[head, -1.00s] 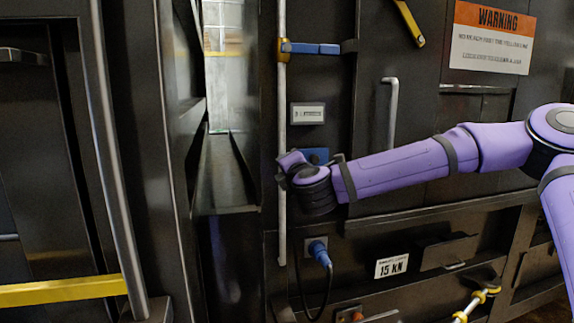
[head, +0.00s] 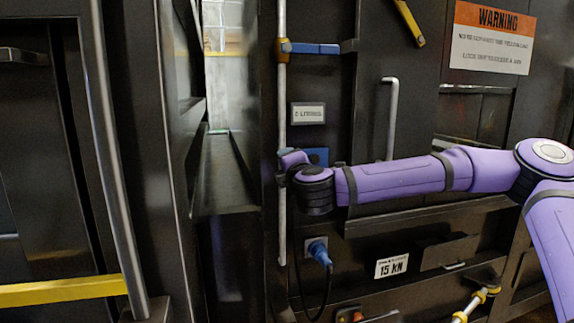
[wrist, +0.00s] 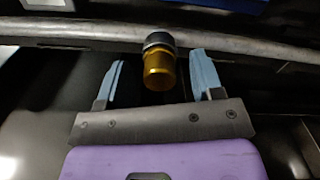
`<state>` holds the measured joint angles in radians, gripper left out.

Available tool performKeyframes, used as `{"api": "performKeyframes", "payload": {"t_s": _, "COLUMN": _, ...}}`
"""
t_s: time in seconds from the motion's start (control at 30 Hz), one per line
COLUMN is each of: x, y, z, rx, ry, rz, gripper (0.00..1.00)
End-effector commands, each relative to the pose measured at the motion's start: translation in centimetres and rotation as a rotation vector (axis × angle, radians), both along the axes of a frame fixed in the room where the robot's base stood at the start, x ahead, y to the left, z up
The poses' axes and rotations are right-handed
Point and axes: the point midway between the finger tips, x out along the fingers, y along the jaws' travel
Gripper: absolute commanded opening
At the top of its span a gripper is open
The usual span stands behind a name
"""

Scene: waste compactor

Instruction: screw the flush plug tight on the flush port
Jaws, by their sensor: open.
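The flush plug, a brass-coloured cylinder (wrist: 159,72), shows in the wrist view with its lower end toward me. A dark ring (wrist: 158,41) sits at its far end, by a pale horizontal bar; I take this to be the flush port, but cannot tell how far the plug is seated. My gripper (wrist: 158,58) is open, with one light blue finger on each side of the plug and a visible gap on both sides. In the head view my wrist hides the plug and port, and the fingers cannot be made out.
A vertical grey rod (head: 282,100) with a blue-handled latch (head: 315,48) runs close to my wrist. A blue connector with a cable (head: 319,252) is below it. A bent grey handle (head: 390,115) stands out above my forearm. An open gap lies to the left.

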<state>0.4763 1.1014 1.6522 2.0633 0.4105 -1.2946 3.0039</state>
Motion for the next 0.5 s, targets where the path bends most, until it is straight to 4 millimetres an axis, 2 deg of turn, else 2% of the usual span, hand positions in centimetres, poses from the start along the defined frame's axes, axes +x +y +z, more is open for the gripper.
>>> {"api": "performKeyframes", "payload": {"t_s": 0.33, "x": 0.01, "y": -0.02, "z": 0.04, "rx": -0.023, "ry": -0.007, "rz": -0.001, "gripper": 0.56}}
{"api": "performKeyframes", "payload": {"t_s": 0.5, "x": -0.01, "y": -0.05, "z": 0.13, "rx": -0.233, "ry": -0.069, "rz": -0.002, "gripper": 0.56}}
